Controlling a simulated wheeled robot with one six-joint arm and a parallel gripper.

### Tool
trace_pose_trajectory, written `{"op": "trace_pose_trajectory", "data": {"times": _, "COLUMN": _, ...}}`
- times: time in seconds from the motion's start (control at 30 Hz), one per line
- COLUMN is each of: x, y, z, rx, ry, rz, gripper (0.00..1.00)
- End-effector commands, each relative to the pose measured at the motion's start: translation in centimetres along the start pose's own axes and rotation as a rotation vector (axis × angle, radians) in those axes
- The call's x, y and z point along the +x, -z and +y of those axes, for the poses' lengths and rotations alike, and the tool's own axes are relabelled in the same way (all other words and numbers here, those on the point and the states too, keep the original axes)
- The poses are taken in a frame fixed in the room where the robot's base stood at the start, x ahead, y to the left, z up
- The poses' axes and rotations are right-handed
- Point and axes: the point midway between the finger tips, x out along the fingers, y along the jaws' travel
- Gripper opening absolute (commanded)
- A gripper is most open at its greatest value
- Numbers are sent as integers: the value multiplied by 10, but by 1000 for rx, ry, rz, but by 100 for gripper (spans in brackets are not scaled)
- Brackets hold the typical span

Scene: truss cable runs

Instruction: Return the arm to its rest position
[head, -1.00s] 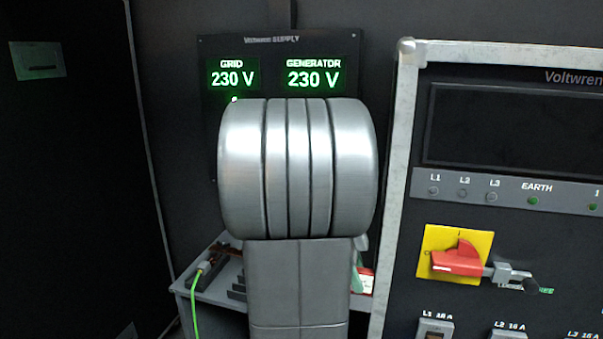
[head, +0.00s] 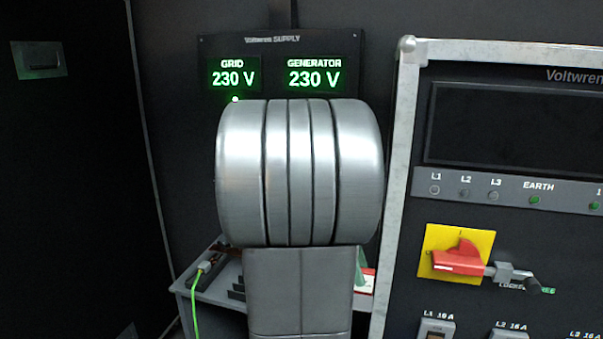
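A large silver joint of my own arm fills the middle of the head view, with a grey arm link below it. My gripper is not in view, so its fingers and anything in them cannot be seen. Behind the arm is the supply panel (head: 271,62), reading GRID 230 V and GENERATOR 230 V in green. The arm hides the panel's lower part.
At right stands a cabinet with a pale metal frame (head: 400,150), a red switch handle (head: 458,260) on a yellow plate and a dark screen (head: 510,125). A grey shelf (head: 215,292) with a green cable (head: 195,310) lies behind the arm, partly hidden.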

Motion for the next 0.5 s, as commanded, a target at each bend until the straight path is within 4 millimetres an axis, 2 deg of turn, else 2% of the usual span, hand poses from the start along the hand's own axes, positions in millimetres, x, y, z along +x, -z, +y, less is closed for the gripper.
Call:
{"op": "trace_pose_trajectory", "data": {"times": 0.17, "x": 29, "y": -7, "z": 1, "rx": -1, "ry": -6, "rz": 1, "gripper": 38}}
{"op": "trace_pose_trajectory", "data": {"times": 0.5, "x": -41, "y": -7, "z": -1, "rx": -1, "ry": 4, "rz": -2, "gripper": 38}}
